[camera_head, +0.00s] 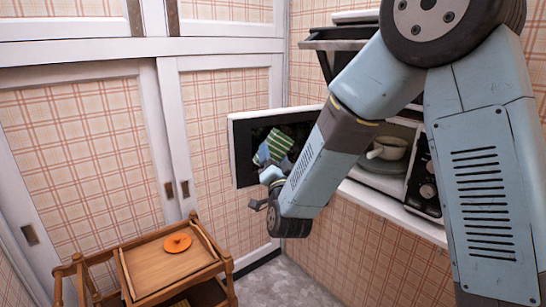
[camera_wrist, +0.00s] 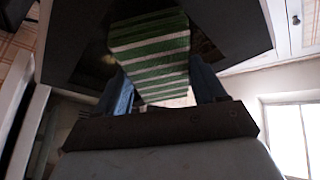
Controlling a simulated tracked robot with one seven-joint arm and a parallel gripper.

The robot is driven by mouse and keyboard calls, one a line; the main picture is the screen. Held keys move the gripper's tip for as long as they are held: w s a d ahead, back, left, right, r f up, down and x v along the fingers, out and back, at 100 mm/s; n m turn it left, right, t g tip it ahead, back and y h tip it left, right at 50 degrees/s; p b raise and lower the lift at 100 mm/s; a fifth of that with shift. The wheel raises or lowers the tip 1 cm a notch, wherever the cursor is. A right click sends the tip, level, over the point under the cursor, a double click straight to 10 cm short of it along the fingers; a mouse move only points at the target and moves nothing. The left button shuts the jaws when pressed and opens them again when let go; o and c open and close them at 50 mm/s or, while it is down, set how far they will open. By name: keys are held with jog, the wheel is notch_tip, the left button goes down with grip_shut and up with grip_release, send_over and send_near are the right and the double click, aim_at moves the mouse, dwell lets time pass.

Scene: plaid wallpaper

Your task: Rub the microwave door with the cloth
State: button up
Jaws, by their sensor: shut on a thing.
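The microwave door (camera_head: 242,133) stands swung open in the head view, with a pale frame and a dark panel. In the wrist view its dark surface (camera_wrist: 240,25) fills much of the upper part. My gripper (camera_head: 270,172) is in front of the dark panel. It is shut on a green and white striped cloth (camera_head: 277,146). The cloth (camera_wrist: 155,50) shows between the blue fingers in the wrist view and lies against or very close to the door; contact is not certain. My arm hides part of the door and the microwave.
A pale bowl (camera_head: 387,148) sits inside the open microwave, whose control panel (camera_head: 425,180) is at its right. A wooden cart (camera_head: 150,268) with an orange disc (camera_head: 177,243) stands at the lower left. Sliding panel doors are behind. Grey floor shows between cart and wall.

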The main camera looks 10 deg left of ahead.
jog(key=shift+s+a, duration=0.2)
jog(key=shift+s, duration=0.45)
jog(key=shift+s+d, duration=0.2)
jog(key=shift+s, duration=0.05)
jog(key=shift+c, duration=0.9)
jog(key=shift+s+d+r, duration=0.1)
jog(key=shift+s+d, duration=0.4)
jog(key=shift+s, duration=0.4)
jog(key=shift+d, duration=0.35)
jog(key=shift+s+d, duration=0.9)
jog(key=shift+s, duration=0.3)
